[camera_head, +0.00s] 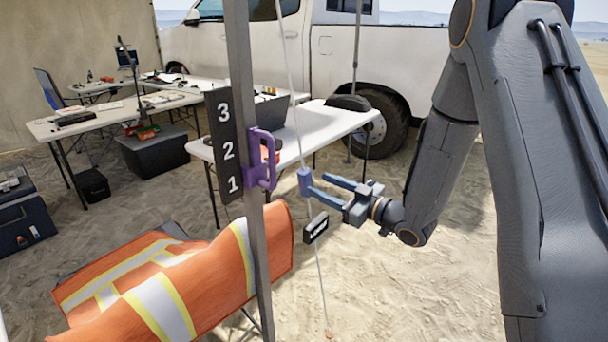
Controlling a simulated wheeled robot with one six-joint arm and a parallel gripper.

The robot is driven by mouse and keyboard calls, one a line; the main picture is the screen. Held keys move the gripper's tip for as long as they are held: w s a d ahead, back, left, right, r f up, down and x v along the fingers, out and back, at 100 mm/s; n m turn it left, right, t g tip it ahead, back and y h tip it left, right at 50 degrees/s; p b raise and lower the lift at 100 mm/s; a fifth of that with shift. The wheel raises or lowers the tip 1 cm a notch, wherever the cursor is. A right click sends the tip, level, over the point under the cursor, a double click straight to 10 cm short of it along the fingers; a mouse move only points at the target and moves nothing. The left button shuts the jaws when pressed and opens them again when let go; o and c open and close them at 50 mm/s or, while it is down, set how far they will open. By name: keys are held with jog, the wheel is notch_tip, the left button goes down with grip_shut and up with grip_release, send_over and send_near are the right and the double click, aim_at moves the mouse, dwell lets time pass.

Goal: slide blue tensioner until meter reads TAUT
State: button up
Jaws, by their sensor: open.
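The blue tensioner (304,182) is a small block on a thin pale guy line (291,90), which runs from the top of the view down to the sand. My gripper (319,184) reaches in from the right with its two blue-grey fingers apart. The fingertips are close to the tensioner's right side; I cannot tell whether they touch it. The meter (316,228) is a small tilted black box with a pale window on the line below the tensioner. Its reading is too small to make out.
A grey post (262,240) stands left of the line, with a purple handle (263,160) and a black board (229,145) marked 3, 2, 1. An orange vest (150,290) lies at lower left. A white table (320,122) and truck stand behind. Open sand lies below my gripper.

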aim_at(310, 180)
jog(key=p+x, duration=0.2)
jog(key=x, duration=0.5)
jog(key=shift+w+a, duration=0.2)
